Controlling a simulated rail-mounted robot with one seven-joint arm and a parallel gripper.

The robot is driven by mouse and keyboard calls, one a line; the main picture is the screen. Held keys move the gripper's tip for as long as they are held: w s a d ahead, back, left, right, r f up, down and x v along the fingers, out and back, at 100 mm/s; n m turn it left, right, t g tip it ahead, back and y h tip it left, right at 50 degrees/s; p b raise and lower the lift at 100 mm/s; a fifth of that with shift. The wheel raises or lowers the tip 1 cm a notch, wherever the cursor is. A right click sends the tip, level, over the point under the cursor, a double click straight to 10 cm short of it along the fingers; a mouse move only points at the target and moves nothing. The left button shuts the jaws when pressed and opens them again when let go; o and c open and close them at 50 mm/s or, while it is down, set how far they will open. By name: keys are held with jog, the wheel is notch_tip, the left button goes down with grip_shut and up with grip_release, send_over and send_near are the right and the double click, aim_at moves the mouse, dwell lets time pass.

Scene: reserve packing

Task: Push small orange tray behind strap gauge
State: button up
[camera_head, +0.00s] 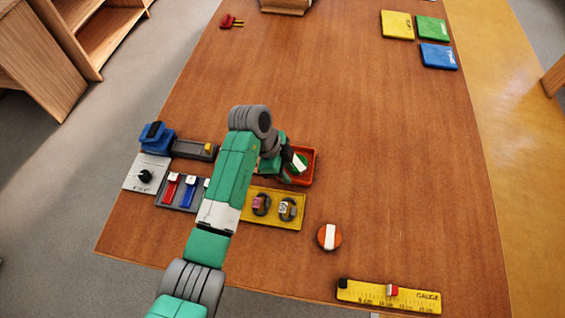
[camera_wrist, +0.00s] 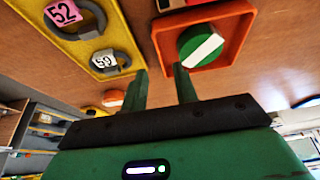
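The small orange tray (camera_head: 311,168) sits mid-table, partly hidden behind my arm. It holds a round green piece with a white bar (camera_head: 299,163). In the wrist view the tray (camera_wrist: 240,32) is at the upper right, with the green piece (camera_wrist: 200,45) inside. The strap gauge (camera_head: 365,291), a yellow ruler marked GAUGE with a red-and-white slider, lies at the near right edge, well apart from the tray. My gripper (camera_wrist: 160,77) has its fingers apart, with nothing seen between them. Its right finger appears close to the tray's edge; I cannot tell whether they touch.
A yellow tray (camera_head: 272,226) with two tagged rings is just left of the orange tray. An orange disc with a white bar (camera_head: 329,237) lies between orange tray and gauge. Several devices stand at left. Coloured squares (camera_head: 397,25) lie far right. The table's right middle is clear.

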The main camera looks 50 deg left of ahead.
aim_at(294, 180)
jog(key=shift+x, duration=2.25)
jog(key=shift+c, duration=0.2)
grip_shut()
